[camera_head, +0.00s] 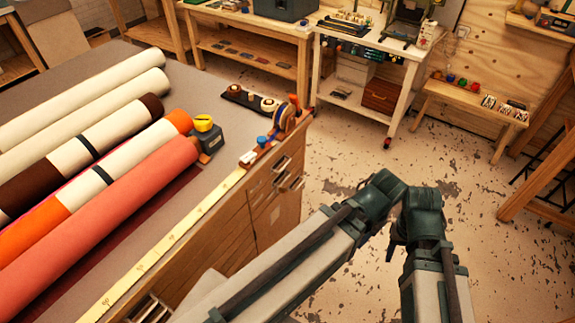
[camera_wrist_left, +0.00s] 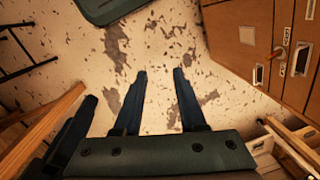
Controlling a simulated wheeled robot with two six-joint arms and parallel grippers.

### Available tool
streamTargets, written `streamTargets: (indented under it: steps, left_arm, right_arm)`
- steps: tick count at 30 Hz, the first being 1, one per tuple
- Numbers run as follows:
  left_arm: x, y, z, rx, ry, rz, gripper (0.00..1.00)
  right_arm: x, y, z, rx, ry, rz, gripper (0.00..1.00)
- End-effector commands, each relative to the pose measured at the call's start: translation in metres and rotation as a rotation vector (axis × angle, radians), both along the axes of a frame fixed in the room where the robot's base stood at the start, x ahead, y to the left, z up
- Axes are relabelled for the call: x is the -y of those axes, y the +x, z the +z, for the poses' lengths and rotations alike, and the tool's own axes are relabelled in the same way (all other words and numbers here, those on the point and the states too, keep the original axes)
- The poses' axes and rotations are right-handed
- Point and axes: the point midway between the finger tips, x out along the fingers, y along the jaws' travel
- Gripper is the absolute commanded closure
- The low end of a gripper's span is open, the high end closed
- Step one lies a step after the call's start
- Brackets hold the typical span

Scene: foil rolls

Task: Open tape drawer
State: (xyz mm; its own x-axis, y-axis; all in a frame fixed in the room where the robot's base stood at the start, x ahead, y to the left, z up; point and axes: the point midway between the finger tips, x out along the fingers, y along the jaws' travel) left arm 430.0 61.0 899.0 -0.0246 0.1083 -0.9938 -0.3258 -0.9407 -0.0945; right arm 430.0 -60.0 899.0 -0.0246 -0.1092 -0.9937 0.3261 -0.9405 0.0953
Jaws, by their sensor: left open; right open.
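The wooden cabinet (camera_head: 285,205) under the worktable has drawers with metal pulls on its right face. I cannot read which one is the tape drawer. A wooden drawer front (camera_wrist_left: 225,55) shows at the upper right of the left wrist view, with metal pulls (camera_wrist_left: 300,58) and a pale label (camera_wrist_left: 247,35). My left gripper (camera_wrist_left: 160,74) is open and empty over the floor, left of those fronts and apart from them. In the head view a folded arm of mine crosses the lower middle, beside the cabinet. I cannot make out my right gripper's fingers there.
Several fabric rolls (camera_head: 130,215) lie on the worktable, with a yellow-topped device (camera_head: 205,130) and a long yellow ruler (camera_head: 170,240). A white cart (camera_head: 395,60) and a low bench (camera_head: 475,100) stand behind. The paint-flecked floor (camera_head: 345,150) between is clear.

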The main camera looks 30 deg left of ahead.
Motion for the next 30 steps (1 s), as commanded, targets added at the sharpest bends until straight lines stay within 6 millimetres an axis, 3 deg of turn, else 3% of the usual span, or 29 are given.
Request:
streamTargets:
  steps: [5,9,13,23,26,30]
  left_arm:
    - [-0.001,0.001,-0.049,0.001,-0.001,0.002,0.6]
    - [-0.003,0.003,-0.101,0.004,-0.005,0.01,0.6]
    - [-0.008,0.006,-0.132,0.009,-0.011,0.028,0.6]
    - [-0.037,0.026,-0.185,0.036,-0.034,0.116,0.6]
    - [-0.06,0.039,-0.194,0.055,-0.026,0.168,0.6]
    - [-0.105,0.063,-0.194,0.086,0.062,0.232,0.6]
  right_arm:
    - [0.0,0.0,-0.049,0.0,0.0,0.0,0.5]
    - [0.0,0.0,-0.101,0.0,0.0,0.0,0.5]
    - [0.0,0.0,-0.131,0.0,0.0,0.0,0.5]
    - [0.0,0.0,-0.184,0.0,0.0,0.001,0.5]
    - [0.0,0.0,-0.194,0.0,0.0,0.001,0.5]
    - [0.0,0.0,-0.196,0.0,0.0,0.001,0.5]
